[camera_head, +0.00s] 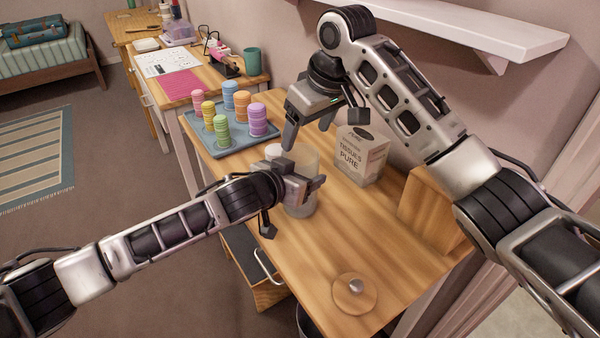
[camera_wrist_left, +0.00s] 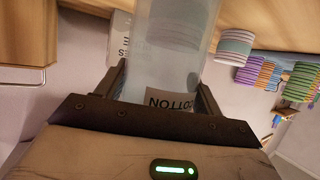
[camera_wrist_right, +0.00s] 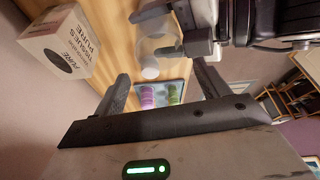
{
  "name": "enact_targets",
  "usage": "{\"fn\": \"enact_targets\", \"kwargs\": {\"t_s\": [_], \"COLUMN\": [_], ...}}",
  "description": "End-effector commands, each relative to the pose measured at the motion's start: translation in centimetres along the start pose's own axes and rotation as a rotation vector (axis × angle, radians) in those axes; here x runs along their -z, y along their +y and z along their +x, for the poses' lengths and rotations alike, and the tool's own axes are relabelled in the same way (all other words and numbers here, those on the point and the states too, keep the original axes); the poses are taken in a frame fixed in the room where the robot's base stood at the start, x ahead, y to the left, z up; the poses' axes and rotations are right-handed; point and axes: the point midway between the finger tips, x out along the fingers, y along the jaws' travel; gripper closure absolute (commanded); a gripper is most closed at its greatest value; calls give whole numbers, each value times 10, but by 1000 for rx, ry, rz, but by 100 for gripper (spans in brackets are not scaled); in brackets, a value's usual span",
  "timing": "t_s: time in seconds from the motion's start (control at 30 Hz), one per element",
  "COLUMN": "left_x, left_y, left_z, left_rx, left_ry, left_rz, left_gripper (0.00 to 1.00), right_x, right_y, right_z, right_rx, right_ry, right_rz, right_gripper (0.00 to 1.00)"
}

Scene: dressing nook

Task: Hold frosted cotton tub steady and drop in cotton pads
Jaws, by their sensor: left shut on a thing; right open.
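The frosted cotton tub (camera_head: 301,203) stands upright on the wooden table. My left gripper (camera_head: 302,174) is shut on its sides; the left wrist view shows both fingers against the tub (camera_wrist_left: 172,50) and its COTTON label (camera_wrist_left: 172,100). A short pale stack of cotton pads (camera_head: 272,151) stands beside the tub, toward the tray; it also shows in the left wrist view (camera_wrist_left: 235,46). My right gripper (camera_head: 307,130) is open and empty above the tub and pads. A round wooden lid with a metal knob (camera_head: 354,292) lies near the front. The tub's inside is unclear.
A blue-grey tray (camera_head: 210,150) with several coloured stacks stands behind the pads. A white shelf (camera_head: 470,25) hangs above. The table's front middle is clear.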

Motion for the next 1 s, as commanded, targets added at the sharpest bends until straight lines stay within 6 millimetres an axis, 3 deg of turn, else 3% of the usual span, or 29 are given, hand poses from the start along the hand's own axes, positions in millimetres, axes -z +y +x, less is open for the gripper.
{"fn": "enact_targets", "kwargs": {"t_s": [0.2, 0.43, 0.6, 0.9, 0.93, 1.0], "left_x": [0, 0, 0, 0, 0, 0], "left_y": [0, 0, 0, 0, 0, 0], "left_z": [0, 0, 0, 0, 0, 0], "left_rx": [0, 0, 0, 0, 0, 0], "left_ry": [0, 0, 0, 0, 0, 0], "left_rz": [0, 0, 0, 0, 0, 0], "left_gripper": [58, 58, 58, 58, 24, 7], "right_x": [1, 0, 0, 0, 0, 0], "right_y": [0, 0, 0, 0, 0, 0], "right_z": [-49, -89, -102, -104, -103, -103], "right_rx": [-4, -3, -3, -2, -2, -2], "right_ry": [5, 3, 0, 0, 0, 0], "right_rz": [-2, 0, 0, 0, 0, 0], "right_gripper": [26, 26, 26, 26, 26, 26]}}
